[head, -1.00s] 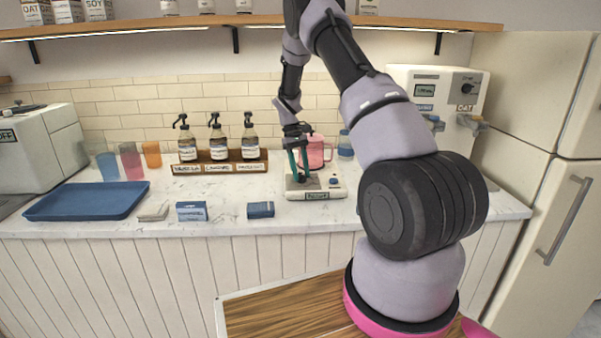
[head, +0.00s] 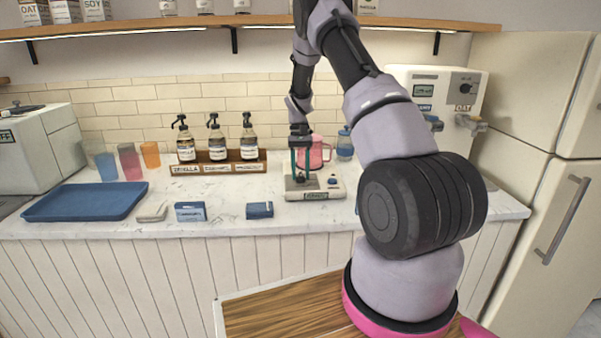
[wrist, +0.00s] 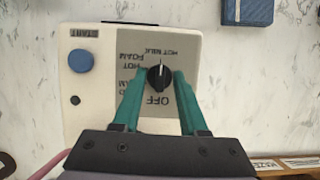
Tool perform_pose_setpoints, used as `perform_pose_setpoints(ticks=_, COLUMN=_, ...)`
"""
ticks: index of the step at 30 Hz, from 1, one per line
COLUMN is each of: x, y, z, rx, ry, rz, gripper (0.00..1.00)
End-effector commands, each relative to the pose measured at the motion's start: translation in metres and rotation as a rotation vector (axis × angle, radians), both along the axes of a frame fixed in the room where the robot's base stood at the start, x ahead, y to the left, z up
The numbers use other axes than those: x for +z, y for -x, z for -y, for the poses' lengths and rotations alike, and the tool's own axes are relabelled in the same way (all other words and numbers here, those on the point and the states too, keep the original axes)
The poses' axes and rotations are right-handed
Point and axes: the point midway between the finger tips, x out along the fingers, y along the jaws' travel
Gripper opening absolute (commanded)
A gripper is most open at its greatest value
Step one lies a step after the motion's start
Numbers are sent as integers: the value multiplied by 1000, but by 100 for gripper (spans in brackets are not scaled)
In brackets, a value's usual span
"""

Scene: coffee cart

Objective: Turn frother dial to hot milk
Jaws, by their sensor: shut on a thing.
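The frother (head: 332,193) is a low cream base on the counter, in the middle of the head view. In the wrist view its panel (wrist: 143,42) carries a black dial (wrist: 160,76). The dial's white mark points toward the HOT MILK label at the picture's top; HOT FOAM is to the left and OFF below. My gripper (wrist: 160,78) has its teal fingers on either side of the dial, shut on it. In the head view my gripper (head: 301,174) comes down from above over the frother. A blue button (wrist: 81,61) labelled START is beside the panel.
A pink pitcher (head: 316,156) stands just behind my gripper. A rack of pump bottles (head: 216,155) is to the left. A small blue box (head: 259,210) lies at the front left of the frother. The marble counter between is clear.

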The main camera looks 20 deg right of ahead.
Motion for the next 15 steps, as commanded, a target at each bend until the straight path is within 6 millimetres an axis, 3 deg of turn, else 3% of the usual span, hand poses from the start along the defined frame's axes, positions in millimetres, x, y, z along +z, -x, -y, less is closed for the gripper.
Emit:
perform_pose_setpoints(ticks=8, x=0, y=0, z=0, rx=-1, ry=-1, rz=0, gripper=0)
perform_pose_setpoints(ticks=9, x=0, y=0, z=0, rx=-1, ry=-1, rz=0, gripper=46)
perform_pose_setpoints(ticks=11, x=0, y=0, z=0, rx=-1, ry=-1, rz=-1, gripper=69)
perform_pose_setpoints(ticks=15, x=0, y=0, z=0, rx=-1, ry=0, rz=-1, gripper=72)
